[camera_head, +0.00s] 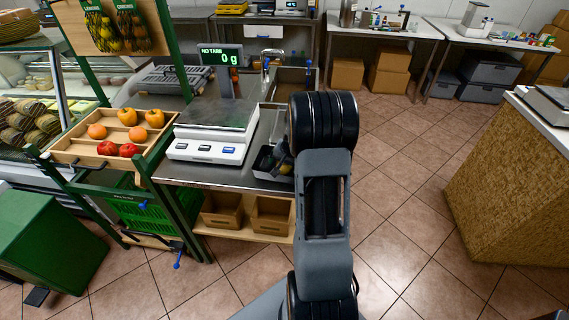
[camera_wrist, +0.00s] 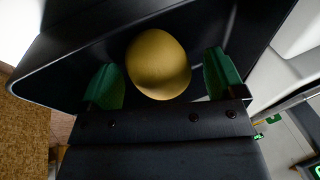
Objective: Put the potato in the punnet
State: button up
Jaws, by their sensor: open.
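The potato (camera_wrist: 158,62) is a smooth, yellow-brown lump in the wrist view. It lies between the two green fingertips of my gripper (camera_wrist: 161,80), which are spread with a visible gap on each side. The potato appears to rest inside a dark, smooth-walled punnet (camera_wrist: 60,62) whose rim runs around it. In the head view the dark punnet (camera_head: 263,163) stands on the counter just right of the scale. My arm covers its right part and most of the gripper there. I cannot tell how deep the fingers reach.
A white scale (camera_head: 212,132) reading 0 g stands left of the punnet. A wooden crate (camera_head: 82,151) of tomatoes and orange fruit is further left. A wood-chip-faced counter (camera_head: 510,180) stands at the right. The tiled floor between is clear.

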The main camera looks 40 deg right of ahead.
jog(key=v, duration=1.1)
jog(key=s+a+r+n, duration=0.3)
jog(key=a, duration=0.5)
jog(key=s+a+r+n, duration=0.2)
jog(key=a, duration=0.5)
jog(key=s+a+n, duration=0.5)
jog(key=s+a, duration=0.4)
jog(key=shift+s+n, duration=0.15)
jog(key=shift+n, duration=0.25)
jog(key=shift+f, duration=0.15)
jog(key=shift+r+p, duration=0.3)
jog(key=shift+r, duration=0.1)
